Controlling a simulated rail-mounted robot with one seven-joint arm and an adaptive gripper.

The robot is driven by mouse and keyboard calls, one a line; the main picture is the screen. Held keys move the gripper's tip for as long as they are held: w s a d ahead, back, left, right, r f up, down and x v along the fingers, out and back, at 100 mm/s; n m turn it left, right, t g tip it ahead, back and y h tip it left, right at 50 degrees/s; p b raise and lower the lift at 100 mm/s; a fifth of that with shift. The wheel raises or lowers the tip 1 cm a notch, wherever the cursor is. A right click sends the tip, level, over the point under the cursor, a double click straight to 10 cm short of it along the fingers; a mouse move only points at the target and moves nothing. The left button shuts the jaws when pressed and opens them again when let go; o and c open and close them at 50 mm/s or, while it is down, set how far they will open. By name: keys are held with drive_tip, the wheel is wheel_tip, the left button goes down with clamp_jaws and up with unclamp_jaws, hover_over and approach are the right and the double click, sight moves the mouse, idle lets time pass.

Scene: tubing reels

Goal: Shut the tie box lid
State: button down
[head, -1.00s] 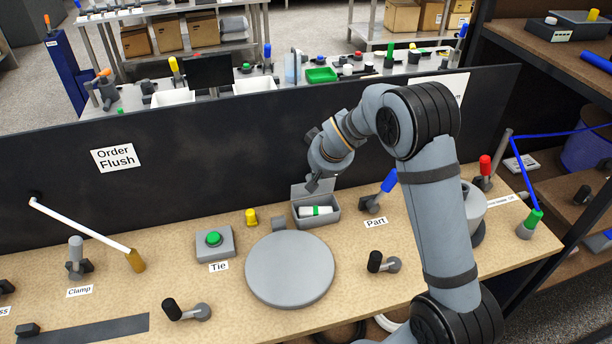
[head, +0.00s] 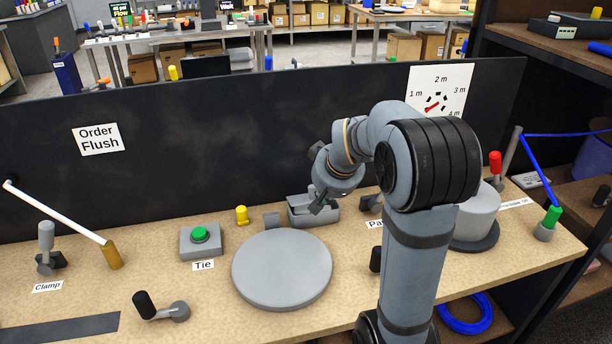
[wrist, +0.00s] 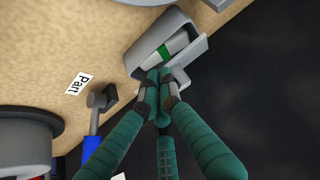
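The tie box (head: 300,217) is a small grey box at the back of the bench, partly hidden by my gripper in the head view. In the wrist view the tie box (wrist: 139,57) is open and holds a white item with a green band (wrist: 165,50). Its pale grey lid (wrist: 191,68) stands open on the side nearest the dark panel; its exact angle is unclear. My gripper (head: 318,207) is at the box. In the wrist view its teal fingers come together, with the tips (wrist: 160,80) at the lid side. They look shut and empty; contact with the lid is unclear.
A grey round disc (head: 282,268) lies in front of the box. The Tie button (head: 200,236) and a yellow peg (head: 242,215) stand to its left. The dark panel (head: 200,165) rises close behind. The blue-handled Part lever (wrist: 96,125) is nearby.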

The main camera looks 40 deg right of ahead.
drive_tip(key=shift+s+a+f+b, duration=0.2)
drive_tip(key=shift+s+f+b, duration=0.1)
drive_tip(key=shift+f+b, duration=0.5)
drive_tip(key=shift+s+a+f+b, duration=0.2)
drive_tip(key=shift+f+b, duration=0.25)
drive_tip(key=shift+b, duration=0.5)
drive_tip(key=shift+s, duration=0.1)
